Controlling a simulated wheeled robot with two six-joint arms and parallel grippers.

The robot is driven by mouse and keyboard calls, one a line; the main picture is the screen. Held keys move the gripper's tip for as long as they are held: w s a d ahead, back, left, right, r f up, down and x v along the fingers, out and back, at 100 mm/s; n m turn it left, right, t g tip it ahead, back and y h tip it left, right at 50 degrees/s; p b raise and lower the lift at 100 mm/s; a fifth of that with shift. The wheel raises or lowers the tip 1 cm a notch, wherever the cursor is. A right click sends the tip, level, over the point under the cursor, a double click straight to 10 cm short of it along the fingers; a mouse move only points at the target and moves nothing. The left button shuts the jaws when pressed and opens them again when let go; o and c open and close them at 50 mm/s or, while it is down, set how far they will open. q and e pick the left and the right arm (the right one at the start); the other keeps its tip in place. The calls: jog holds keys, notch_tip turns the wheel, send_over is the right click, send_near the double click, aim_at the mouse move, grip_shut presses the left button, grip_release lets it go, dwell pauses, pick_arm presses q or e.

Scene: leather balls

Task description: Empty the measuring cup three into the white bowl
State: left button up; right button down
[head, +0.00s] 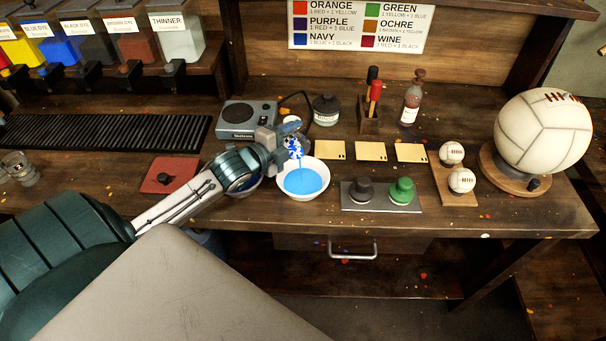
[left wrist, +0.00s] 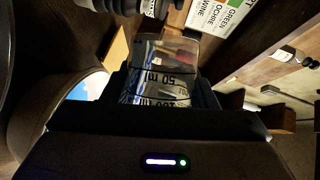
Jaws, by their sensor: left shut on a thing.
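My left gripper (head: 284,147) is shut on a clear measuring cup (head: 294,146) with blue in it, tilted above the white bowl (head: 284,191). A thin blue stream runs from the cup down into the bowl. The bowl holds a pool of light blue liquid (head: 305,182). In the left wrist view the clear cup (left wrist: 165,75) with ml markings sits between the dark fingers, and light blue liquid (left wrist: 88,88) shows at the left. I cannot read a number that names the cup. My right gripper is not in view.
Another bowl (head: 250,188) is mostly hidden behind my left forearm. A grey scale-like device (head: 248,119) stands behind the gripper. Yellow notes (head: 371,151) lie to the right, with a plate holding grey and green knobs (head: 401,190) in front. A glass (head: 18,166) stands far left.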

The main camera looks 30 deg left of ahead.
pick_arm(q)
jog(key=shift+s+d, duration=0.1)
jog(key=shift+d, duration=0.05)
dwell(0.3)
jog(key=shift+s+d+r+m+b, duration=0.1)
jog(key=shift+r+m+b, duration=0.05)
jog(key=shift+m+b, duration=0.3)
dwell(0.6)
jog(key=shift+d+r+m+t, duration=0.15)
jog(key=shift+r+m+t, duration=0.1)
jog(key=shift+m+t, duration=0.35)
dwell(0.6)
